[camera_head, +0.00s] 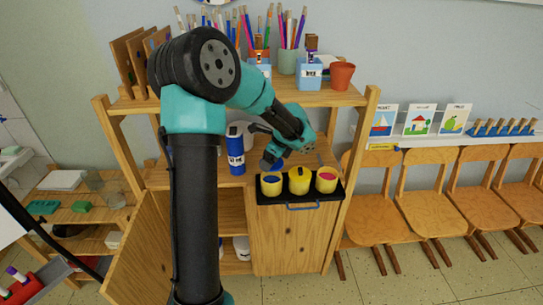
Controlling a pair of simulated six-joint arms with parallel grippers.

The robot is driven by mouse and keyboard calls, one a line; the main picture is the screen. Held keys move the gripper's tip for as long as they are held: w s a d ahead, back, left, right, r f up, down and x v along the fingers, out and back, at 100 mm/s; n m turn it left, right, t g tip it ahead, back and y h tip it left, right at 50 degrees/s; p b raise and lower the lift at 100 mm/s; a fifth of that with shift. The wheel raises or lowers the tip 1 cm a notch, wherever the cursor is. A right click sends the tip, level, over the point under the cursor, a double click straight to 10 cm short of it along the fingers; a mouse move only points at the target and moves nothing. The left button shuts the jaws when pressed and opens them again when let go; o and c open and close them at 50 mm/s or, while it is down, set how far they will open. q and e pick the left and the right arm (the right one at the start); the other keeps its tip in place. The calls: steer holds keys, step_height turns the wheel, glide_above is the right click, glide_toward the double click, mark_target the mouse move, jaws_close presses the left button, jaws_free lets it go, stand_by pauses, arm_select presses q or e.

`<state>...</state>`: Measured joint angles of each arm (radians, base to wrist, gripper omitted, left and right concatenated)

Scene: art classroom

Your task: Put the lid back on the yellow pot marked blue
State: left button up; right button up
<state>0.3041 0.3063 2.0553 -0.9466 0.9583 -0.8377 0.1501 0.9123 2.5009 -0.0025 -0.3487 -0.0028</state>
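Three yellow pots stand in a row on a black tray (290,200) on the cabinet's counter. The left pot (271,187) shows blue at its top, the middle pot (299,186) has a yellow top with a dark spot, and the right pot (326,186) shows pinkish red. My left gripper (270,161) is just above and behind the left pot. A small dark bluish shape is at its tip; I cannot tell whether this is a finger or a held lid. Its opening is too small and hidden to judge. My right gripper is not in view.
A blue bottle (236,154) stands left of the tray. The upper shelf (290,96) holds brush pots and a terracotta pot (342,75) above the counter. An open cabinet door (139,255) is at lower left. Chairs (435,210) line the right wall.

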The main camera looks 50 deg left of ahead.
arm_select(q)
steer(key=shift+f, duration=2.5)
steer(key=shift+f, duration=0.15)
stand_by(0.5)
steer(key=o, duration=0.6)
steer(key=shift+o, duration=0.2)
steer(key=shift+r, duration=3.5)
steer(key=shift+c, duration=0.3)
jaws_close()
